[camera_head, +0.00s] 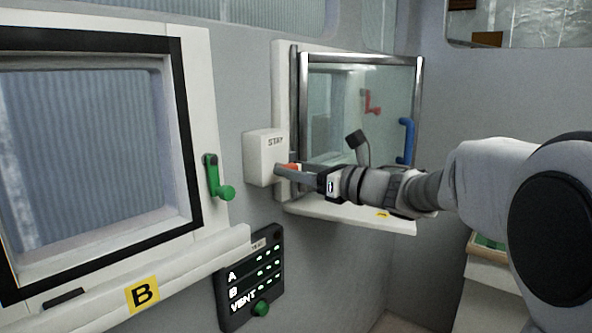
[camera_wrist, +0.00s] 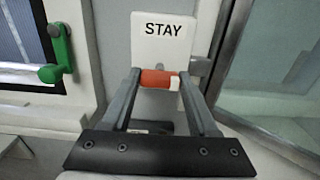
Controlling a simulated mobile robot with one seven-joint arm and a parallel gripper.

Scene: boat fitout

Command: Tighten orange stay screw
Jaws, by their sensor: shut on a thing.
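The orange stay screw (camera_wrist: 158,79) sits just below the word STAY on a white block (camera_wrist: 162,45). In the wrist view my gripper (camera_wrist: 160,85) has one finger on each side of the screw and is shut on it. A small pale piece shows at the screw's right end. In the head view the white STAY block (camera_head: 264,157) is on the wall beside the open window frame.
An open glazed window (camera_head: 345,110) with a blue handle (camera_head: 406,140) stands right of the block. A closed window B (camera_head: 95,165) with a green handle (camera_head: 217,180) is on the left. A dark vent panel (camera_head: 252,280) is below. The window sill (camera_head: 350,212) lies under my wrist.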

